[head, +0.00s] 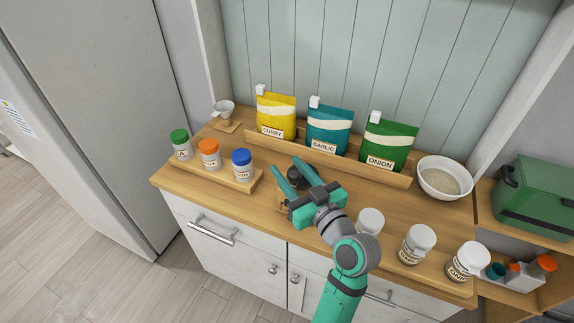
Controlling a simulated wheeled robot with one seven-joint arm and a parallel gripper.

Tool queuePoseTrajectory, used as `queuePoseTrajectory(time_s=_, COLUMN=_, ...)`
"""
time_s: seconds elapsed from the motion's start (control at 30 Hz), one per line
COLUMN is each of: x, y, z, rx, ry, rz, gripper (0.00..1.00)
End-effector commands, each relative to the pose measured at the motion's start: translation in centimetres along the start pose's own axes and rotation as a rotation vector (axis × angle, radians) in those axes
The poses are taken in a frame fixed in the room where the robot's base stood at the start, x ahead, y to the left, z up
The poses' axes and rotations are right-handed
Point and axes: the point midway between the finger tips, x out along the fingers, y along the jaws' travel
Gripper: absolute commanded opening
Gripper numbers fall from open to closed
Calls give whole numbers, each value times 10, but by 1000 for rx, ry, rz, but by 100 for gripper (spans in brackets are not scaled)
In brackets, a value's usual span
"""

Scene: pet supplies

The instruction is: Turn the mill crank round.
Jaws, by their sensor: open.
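My gripper (288,166) is open over the middle of the wooden counter, its two teal fingers pointing away toward the back left. The crank cannot be made out, and I cannot tell whether the fingers touch anything.
Curry (276,115), garlic (329,132) and onion (389,144) pouches stand in a rack behind. Three jars with coloured lids (210,153) stand left, white-lidded jars (417,243) front right. A bowl (445,177) sits right, a funnel stand (225,114) back left.

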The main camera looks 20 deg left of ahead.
Motion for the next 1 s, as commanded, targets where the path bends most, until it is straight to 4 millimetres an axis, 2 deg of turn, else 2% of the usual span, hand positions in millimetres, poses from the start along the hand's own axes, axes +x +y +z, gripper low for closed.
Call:
queuePoseTrajectory(time_s=0.2, x=16, y=2, z=0, rx=0, ry=0, rz=3, gripper=41)
queuePoseTrajectory(time_s=0.5, x=18, y=3, z=0, rx=0, ry=0, rz=7, gripper=41)
queuePoseTrajectory(time_s=0.53, x=17, y=4, z=0, rx=0, ry=0, rz=7, gripper=39)
queuePoseTrajectory(time_s=0.7, x=17, y=4, z=0, rx=0, ry=0, rz=7, gripper=0)
queuePoseTrajectory(time_s=1.0, x=19, y=2, z=0, rx=0, ry=0, rz=5, gripper=0)
